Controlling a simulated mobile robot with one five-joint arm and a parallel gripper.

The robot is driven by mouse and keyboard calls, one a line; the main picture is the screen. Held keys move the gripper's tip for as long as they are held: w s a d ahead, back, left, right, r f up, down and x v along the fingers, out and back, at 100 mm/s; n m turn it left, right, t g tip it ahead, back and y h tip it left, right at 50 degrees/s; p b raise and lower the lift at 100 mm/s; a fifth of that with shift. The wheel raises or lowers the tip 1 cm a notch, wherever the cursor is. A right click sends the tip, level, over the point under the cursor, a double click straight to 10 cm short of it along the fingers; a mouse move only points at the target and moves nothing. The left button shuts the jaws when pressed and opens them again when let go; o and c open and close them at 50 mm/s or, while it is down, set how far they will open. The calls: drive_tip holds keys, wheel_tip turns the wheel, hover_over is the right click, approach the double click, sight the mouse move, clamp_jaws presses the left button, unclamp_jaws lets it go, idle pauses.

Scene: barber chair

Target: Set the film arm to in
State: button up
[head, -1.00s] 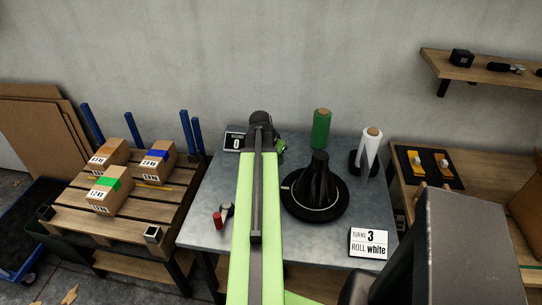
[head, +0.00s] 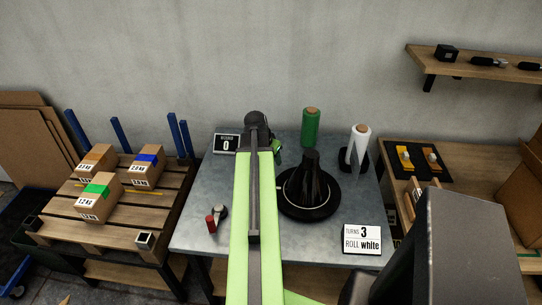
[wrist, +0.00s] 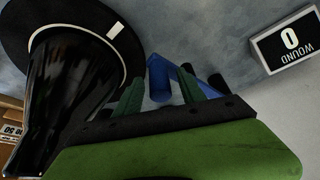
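A white film roll (head: 359,140) stands on a black base at the table's back right, with a thin grey strip (head: 353,163) beside it. I cannot tell for sure which part is the film arm. A black-wrapped cone-shaped load (head: 311,178) stands on a round black turntable (head: 325,207); it fills the left of the wrist view (wrist: 65,100).
A green roll (head: 311,127) stands at the back. A "WOUND 0" display (head: 227,143) is at back left, a "TURNS 3, ROLL white" sign (head: 362,239) at front right. A red-ended handle (head: 211,222) is at front left. A pallet with boxes (head: 100,197) stands left.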

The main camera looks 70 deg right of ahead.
drive_tip(key=shift+a+r+p, duration=0.15)
drive_tip(key=shift+r+p, duration=0.3)
drive_tip(key=p+v, duration=1.5)
drive_tip(key=v, duration=0.1)
drive_tip(key=shift+r, duration=0.25)
drive_tip(key=shift+w, duration=0.1)
